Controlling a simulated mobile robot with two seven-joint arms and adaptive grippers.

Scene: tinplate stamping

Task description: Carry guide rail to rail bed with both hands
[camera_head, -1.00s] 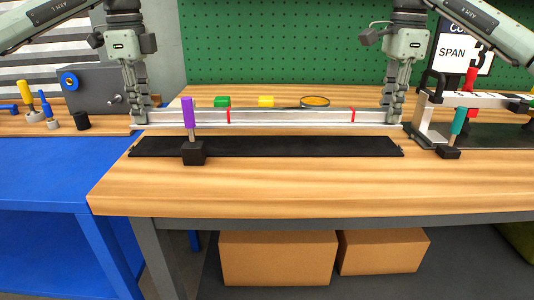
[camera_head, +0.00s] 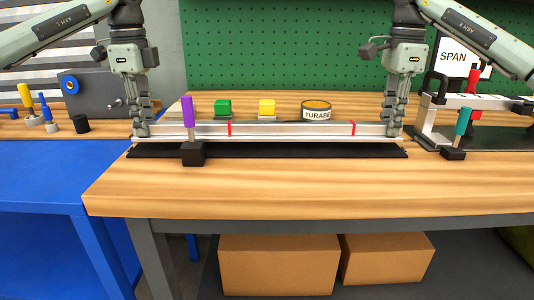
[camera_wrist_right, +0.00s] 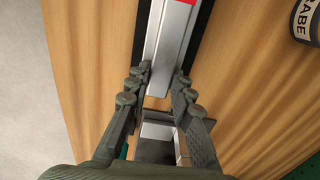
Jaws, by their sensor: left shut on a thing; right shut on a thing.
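The guide rail (camera_head: 290,130) is a long silver bar with two red marks, lying level across the head view. My left gripper (camera_head: 141,130) is shut on its left end, and my right gripper (camera_head: 391,130) is shut on its right end. The rail bed (camera_head: 300,151) is a long black strip on the bench. The rail covers its far edge in the head view; I cannot tell whether they touch. In the right wrist view the rail (camera_wrist_right: 170,40) runs between the fingers (camera_wrist_right: 163,80), with the black bed (camera_wrist_right: 200,28) showing beside it.
A purple-handled clamp (camera_head: 188,112) stands at the bed's front left, a teal-handled one (camera_head: 462,122) at its right. A green block (camera_head: 222,107), a yellow block (camera_head: 267,107) and a tin (camera_head: 316,110) stand behind the rail. The bench front (camera_head: 300,185) is clear.

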